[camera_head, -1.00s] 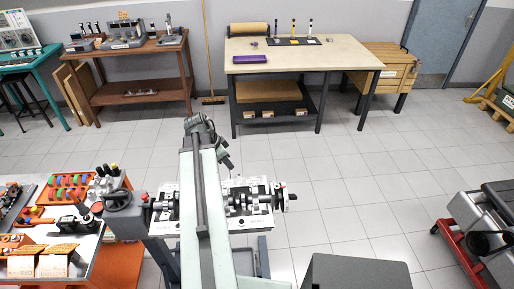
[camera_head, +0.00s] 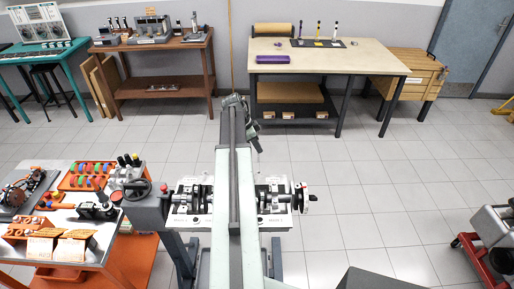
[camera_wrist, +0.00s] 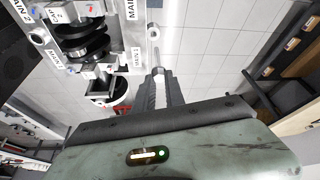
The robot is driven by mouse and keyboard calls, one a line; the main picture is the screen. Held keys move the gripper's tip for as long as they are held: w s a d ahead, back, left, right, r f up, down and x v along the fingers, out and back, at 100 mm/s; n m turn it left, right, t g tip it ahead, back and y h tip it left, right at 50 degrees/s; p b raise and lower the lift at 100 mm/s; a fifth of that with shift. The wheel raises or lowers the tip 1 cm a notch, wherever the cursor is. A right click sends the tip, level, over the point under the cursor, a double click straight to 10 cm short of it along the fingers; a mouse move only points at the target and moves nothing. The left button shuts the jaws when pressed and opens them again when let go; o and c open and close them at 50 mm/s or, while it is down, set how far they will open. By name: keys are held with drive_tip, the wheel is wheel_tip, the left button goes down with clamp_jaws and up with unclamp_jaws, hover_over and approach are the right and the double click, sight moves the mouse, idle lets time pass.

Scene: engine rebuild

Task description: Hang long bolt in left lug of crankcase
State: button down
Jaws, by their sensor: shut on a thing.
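The long bolt (camera_wrist: 154,45) shows in the wrist view as a thin, pale shaft reaching up past the fingertips. My gripper (camera_wrist: 158,78) is shut on its lower end. In the head view my gripper (camera_head: 255,130) is small, beyond the crankcase. The crankcase (camera_head: 274,219) is a white block with crank parts, partly hidden behind my arm. In the wrist view the crankcase (camera_wrist: 60,53) lies to the upper left, with MAIN labels and holes in its edge. The bolt is apart from it. I cannot tell which hole is the left lug.
An orange and steel cart (camera_head: 105,240) with parts stands at the left. A workbench (camera_head: 365,62) and a brown shelf bench (camera_head: 183,45) stand at the back. A grey machine on a red frame (camera_head: 490,235) is at the right. The tiled floor between is clear.

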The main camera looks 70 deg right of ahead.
drive_tip(key=shift+a, duration=0.1)
drive_tip(key=b, duration=0.6)
hover_over(261, 172)
drive_tip(key=w, duration=0.2)
wheel_tip(261, 172, down, 6)
drive_tip(key=shift+s+a, duration=0.25)
drive_tip(key=shift+a, duration=0.2)
drive_tip(key=shift+s, duration=0.15)
drive_tip(key=shift+f+b, duration=3.55)
idle(1.3)
drive_tip(key=c, duration=1.6)
unclamp_jaws()
drive_tip(key=shift+c, duration=0.2)
drive_tip(key=shift+r, duration=0.2)
drive_tip(key=shift+r+p, duration=0.75)
drive_tip(key=shift+p, duration=0.2)
